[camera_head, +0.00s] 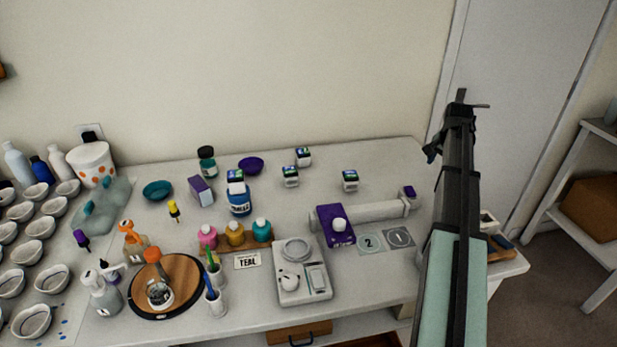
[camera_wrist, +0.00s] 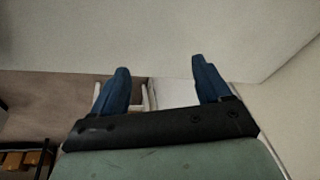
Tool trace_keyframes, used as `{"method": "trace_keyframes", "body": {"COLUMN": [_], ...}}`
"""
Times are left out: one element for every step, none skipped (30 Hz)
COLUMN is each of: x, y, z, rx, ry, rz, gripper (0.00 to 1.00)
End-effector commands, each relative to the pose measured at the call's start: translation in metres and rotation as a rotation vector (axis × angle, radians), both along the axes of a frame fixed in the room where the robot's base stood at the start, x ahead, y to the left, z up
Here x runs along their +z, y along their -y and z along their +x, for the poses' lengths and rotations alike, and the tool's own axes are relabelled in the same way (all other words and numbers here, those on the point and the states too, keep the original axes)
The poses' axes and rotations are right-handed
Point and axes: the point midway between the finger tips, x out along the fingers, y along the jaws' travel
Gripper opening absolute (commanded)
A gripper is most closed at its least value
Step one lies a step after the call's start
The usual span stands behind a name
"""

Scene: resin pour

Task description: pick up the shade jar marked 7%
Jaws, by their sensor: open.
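Three small jars with dark lids and blue-green labels stand at the back of the table: a rear jar (camera_head: 303,156), a middle jar (camera_head: 290,177) and a right jar (camera_head: 349,181). Their marks are too small to read, so I cannot tell which is 7%. A similar lid shows by the blue bottle (camera_head: 239,202). My gripper (camera_head: 472,101) is raised at the right, well away from the jars. In the wrist view my gripper (camera_wrist: 160,72) is open and empty, its two blue fingers apart, with no jar in sight.
A scale (camera_head: 301,270), a turntable (camera_head: 190,267), colour bottles and several white cups (camera_head: 32,251) fill the front and left. A purple bowl (camera_head: 251,164) stands behind.

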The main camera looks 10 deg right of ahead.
Motion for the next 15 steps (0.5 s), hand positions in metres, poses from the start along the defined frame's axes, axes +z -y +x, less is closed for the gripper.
{"method": "trace_keyframes", "body": {"x": [0.006, 0.009, 0.013, 0.016, 0.018, 0.022, 0.024, 0.027, 0.031, 0.034, 0.036, 0.040, 0.042, 0.045, 0.048], "y": [-0.024, -0.038, -0.056, -0.069, -0.083, -0.101, -0.115, -0.129, -0.148, -0.161, -0.176, -0.194, -0.208, -0.223, -0.242], "z": [0.015, 0.022, 0.031, 0.037, 0.043, 0.050, 0.055, 0.060, 0.066, 0.070, 0.074, 0.079, 0.082, 0.085, 0.088], "rx": [-0.001, -0.006, -0.016, -0.024, -0.031, -0.044, -0.054, -0.062, -0.075, -0.087, -0.096, -0.111, -0.122, -0.132, -0.148], "ry": [0.002, 0.001, 0.000, -0.004, -0.006, -0.011, -0.016, -0.020, -0.026, -0.031, -0.037, -0.047, -0.052, -0.060, -0.068], "rz": [0.016, 0.026, 0.040, 0.050, 0.060, 0.074, 0.084, 0.092, 0.105, 0.113, 0.121, 0.132, 0.139, 0.146, 0.155], "gripper": [0.77, 0.77, 0.77, 0.77, 0.77, 0.77, 0.77, 0.77, 0.77, 0.77, 0.77, 0.77, 0.77, 0.77, 0.77]}}
